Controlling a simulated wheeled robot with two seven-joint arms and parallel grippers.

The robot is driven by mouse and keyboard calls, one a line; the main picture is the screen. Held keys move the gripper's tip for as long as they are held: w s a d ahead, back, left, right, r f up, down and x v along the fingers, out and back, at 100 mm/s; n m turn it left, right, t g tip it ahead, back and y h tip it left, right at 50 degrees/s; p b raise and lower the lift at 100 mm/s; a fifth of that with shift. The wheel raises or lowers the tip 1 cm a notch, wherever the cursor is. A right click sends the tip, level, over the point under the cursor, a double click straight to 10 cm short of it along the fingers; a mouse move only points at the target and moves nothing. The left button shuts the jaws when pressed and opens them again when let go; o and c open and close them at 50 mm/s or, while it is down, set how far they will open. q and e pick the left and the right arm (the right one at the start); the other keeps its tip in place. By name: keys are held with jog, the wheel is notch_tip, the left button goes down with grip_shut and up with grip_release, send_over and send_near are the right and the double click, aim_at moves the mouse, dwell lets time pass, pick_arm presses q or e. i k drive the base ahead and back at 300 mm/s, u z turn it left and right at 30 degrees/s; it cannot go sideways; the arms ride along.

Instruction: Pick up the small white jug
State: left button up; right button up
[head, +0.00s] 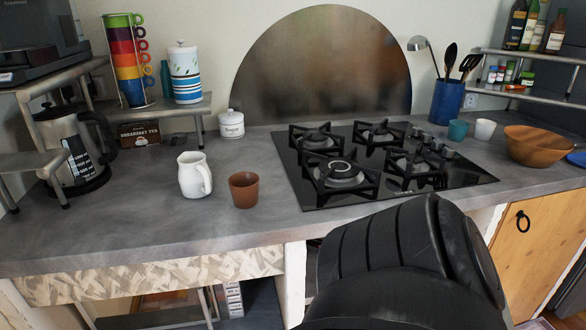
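The small white jug (194,175) stands upright on the grey counter, left of centre in the head view. Its handle points to the right and towards the front. A brown cup (243,190) stands close to its right, apart from it. A black, ribbed arm part of mine fills the lower right, in front of the hob. No gripper fingers show, so neither gripper is in view. Nothing touches the jug.
A black gas hob (435,178) lies right of the brown cup. A steel kettle (72,150) and metal shelf (170,107) stand left and behind. A white lidded pot (231,124) is behind the jug. The counter (130,215) is clear in front and left of the jug.

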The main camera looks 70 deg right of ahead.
aim_at(195, 176)
jog(key=z, duration=2.4)
